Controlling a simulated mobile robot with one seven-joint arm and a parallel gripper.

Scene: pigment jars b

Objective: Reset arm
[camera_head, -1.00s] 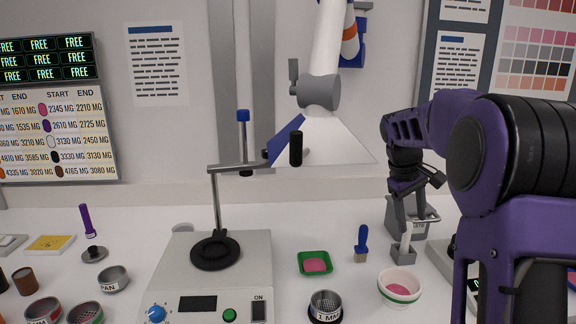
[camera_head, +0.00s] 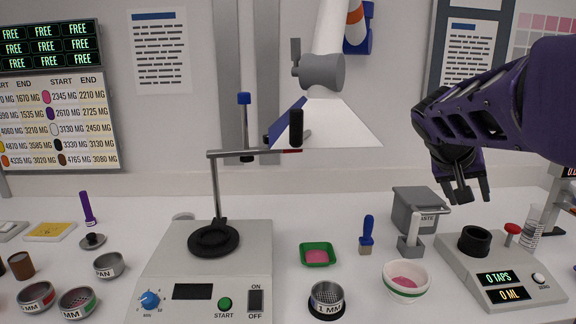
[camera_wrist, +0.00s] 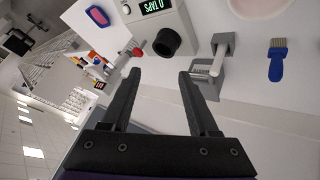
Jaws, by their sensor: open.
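My gripper (camera_head: 468,192) hangs from my purple arm at the right of the head view, above the bench and behind the tap device. Its two black fingers are apart, with nothing between them. In the wrist view my gripper (camera_wrist: 160,95) also shows open and empty. The grey waste bin (camera_head: 418,208) stands to its left in the head view. The tap device (camera_head: 505,265), with a black round cup holder, stands below and in front of it.
A white bowl with pink powder (camera_head: 404,280), a blue brush (camera_head: 367,233) and a green tray (camera_head: 318,255) stand on the bench. A sieve shaker (camera_head: 205,270) is left of centre. A white funnel-shaped hood (camera_head: 330,125) hangs above. A measuring cylinder (camera_head: 530,225) stands at the right.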

